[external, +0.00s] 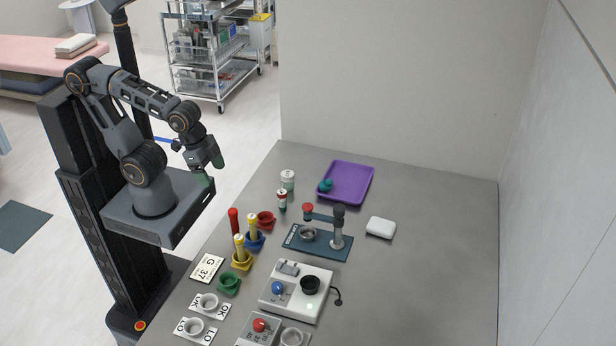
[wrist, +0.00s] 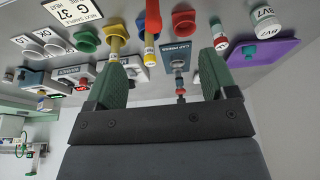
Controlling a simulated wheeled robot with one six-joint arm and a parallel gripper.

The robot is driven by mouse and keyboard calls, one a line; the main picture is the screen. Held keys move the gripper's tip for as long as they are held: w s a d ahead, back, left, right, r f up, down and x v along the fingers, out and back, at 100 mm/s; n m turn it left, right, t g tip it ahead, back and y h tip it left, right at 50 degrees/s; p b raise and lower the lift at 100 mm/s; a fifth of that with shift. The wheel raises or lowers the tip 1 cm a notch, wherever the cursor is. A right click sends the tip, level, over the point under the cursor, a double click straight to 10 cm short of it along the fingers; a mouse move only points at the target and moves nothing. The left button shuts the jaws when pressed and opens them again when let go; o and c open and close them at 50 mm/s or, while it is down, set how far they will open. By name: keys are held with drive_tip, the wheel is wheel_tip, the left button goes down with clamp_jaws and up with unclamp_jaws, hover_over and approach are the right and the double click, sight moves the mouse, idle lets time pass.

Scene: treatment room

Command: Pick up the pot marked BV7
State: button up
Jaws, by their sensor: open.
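The white pot marked BV7 (wrist: 268,30) shows at the upper right of the wrist view, with BV7 on its lid and side. In the external view a white pot with a greenish band (external: 287,181), likely the same one, stands upright near the table's far left edge, left of the purple tray. My gripper (external: 205,172) is open and empty, raised to the left of the table, apart from the pot. Its two green fingers (wrist: 163,78) are spread in the wrist view, with nothing between them.
A small red-capped vial (external: 282,199) stands just in front of the pot. A purple tray (external: 356,172) holds a teal item. Coloured cups with upright tubes (external: 252,238), a cap press (external: 330,250) and a white device (external: 300,298) stand nearer. The table's right side (external: 430,260) is clear.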

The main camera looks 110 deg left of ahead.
drive_tip(key=n+t+h+b, duration=0.4)
drive_tip(key=n+t+b, duration=0.55)
drive_tip(key=n, duration=2.35)
approach(284, 173)
drive_tip(key=b+x, duration=0.1)
drive_tip(key=x, duration=1)
drive_tip(key=shift+w+a+f, duration=0.1)
drive_tip(key=shift+w, duration=0.05)
drive_tip(key=shift+c, duration=0.3)
drive_tip(key=c, duration=0.9)
